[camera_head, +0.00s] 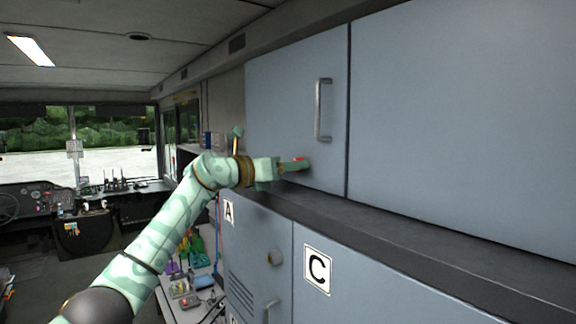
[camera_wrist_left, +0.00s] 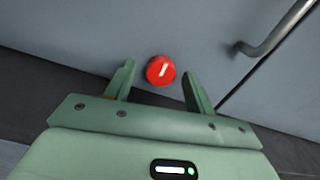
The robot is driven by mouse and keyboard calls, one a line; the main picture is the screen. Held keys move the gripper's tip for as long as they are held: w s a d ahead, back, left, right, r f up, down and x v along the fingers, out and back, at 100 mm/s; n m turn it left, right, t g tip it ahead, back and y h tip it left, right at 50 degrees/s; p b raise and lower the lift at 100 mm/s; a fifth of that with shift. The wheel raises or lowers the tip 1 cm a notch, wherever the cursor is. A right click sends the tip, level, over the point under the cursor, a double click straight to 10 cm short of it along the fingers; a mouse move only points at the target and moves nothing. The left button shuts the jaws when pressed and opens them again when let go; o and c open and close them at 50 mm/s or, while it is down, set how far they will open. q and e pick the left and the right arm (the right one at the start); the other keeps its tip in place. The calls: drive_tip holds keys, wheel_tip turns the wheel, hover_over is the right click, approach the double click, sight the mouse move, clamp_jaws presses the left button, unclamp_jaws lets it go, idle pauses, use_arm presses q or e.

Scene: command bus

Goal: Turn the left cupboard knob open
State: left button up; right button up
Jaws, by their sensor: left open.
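The left cupboard knob is a round red knob (camera_wrist_left: 160,70) with a white mark, on the blue-grey cupboard door (camera_wrist_left: 90,35). In the left wrist view it sits between and just beyond the tips of my open left gripper (camera_wrist_left: 158,84), with clear space on both sides. The white mark is tilted a little from upright. In the head view my left gripper (camera_head: 294,167) points at the lower part of the upper left door (camera_head: 285,100), and only a bit of red knob (camera_head: 299,159) shows past it. My right gripper is not in view.
A metal bar handle (camera_head: 323,110) stands out from the same door, right of the knob. A dark ledge (camera_head: 400,230) runs below the upper cupboards. Lower cupboards marked A (camera_head: 228,210) and C (camera_head: 317,268) lie beneath. A cluttered counter (camera_head: 190,302) is at lower left.

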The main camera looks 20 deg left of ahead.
use_arm(q)
drive_tip(key=c, duration=0.9)
drive_tip(key=shift+c, duration=0.4)
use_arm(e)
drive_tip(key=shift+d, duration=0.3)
use_arm(q)
drive_tip(key=shift+m, duration=0.3)
drive_tip(key=m, duration=0.3)
drive_tip(key=shift+m, duration=0.3)
drive_tip(key=m, duration=0.4)
drive_tip(key=shift+m, duration=0.3)
drive_tip(key=m, duration=0.5)
drive_tip(key=shift+m, duration=2)
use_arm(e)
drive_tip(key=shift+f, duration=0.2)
